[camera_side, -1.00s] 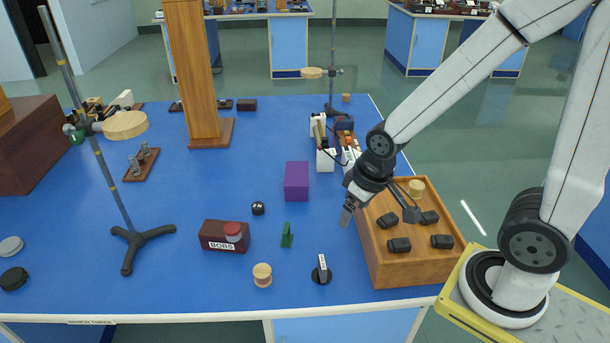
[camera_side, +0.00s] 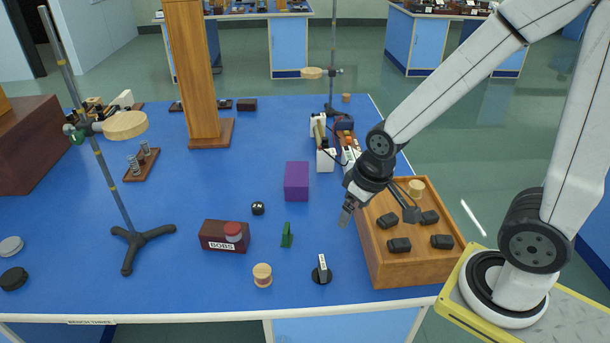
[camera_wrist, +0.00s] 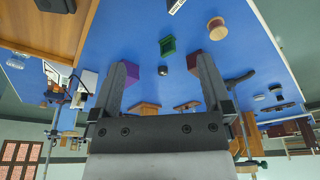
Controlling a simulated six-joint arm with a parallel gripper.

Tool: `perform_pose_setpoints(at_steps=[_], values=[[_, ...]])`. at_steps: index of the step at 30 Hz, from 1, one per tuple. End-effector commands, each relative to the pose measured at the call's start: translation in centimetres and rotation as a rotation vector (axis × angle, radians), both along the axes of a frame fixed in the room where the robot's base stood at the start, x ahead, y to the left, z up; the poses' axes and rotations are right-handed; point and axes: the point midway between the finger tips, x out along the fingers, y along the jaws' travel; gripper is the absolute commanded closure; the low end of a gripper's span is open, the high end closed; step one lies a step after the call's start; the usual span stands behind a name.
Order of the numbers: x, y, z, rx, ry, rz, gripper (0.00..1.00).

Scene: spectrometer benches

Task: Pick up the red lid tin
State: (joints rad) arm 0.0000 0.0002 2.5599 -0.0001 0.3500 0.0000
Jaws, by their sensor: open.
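A small tin with a red lid (camera_side: 233,229) shows in the side view at the dark red box (camera_side: 210,230) labelled BOBS, left of the middle of the blue bench. I cannot tell whether it sits in the box or on it. My gripper (camera_side: 378,213) is open and empty, above the left part of the wooden tray, well to the right of the tin. In the wrist view, my gripper (camera_wrist: 164,72) has its two fingers wide apart with nothing between them. The red box (camera_wrist: 218,59) shows there partly behind the right finger; I cannot make out the tin.
The wooden tray (camera_side: 405,277) holds several black pieces. A tripod stand (camera_side: 140,240) rises left of the box.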

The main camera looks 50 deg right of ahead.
Motion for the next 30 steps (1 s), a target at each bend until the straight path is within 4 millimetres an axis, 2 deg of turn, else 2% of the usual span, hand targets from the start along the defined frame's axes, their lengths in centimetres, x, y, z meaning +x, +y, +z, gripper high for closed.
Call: perform_pose_setpoints(at_steps=[5, 8, 11, 19, 24, 30], values=[[0.7, -0.2, -0.1, -0.008, -0.018, 0.007, 0.01], [1.9, -0.5, -0.4, -0.021, -0.047, 0.024, 0.01], [3.8, -0.8, -0.8, -0.040, -0.097, 0.052, 0.01], [10.9, -1.3, -2.6, -0.076, -0.299, 0.184, 0.01], [15.0, -0.8, -4.1, -0.062, -0.434, 0.288, 0.01], [18.8, 0.6, -6.1, -0.002, -0.584, 0.413, 0.01]])
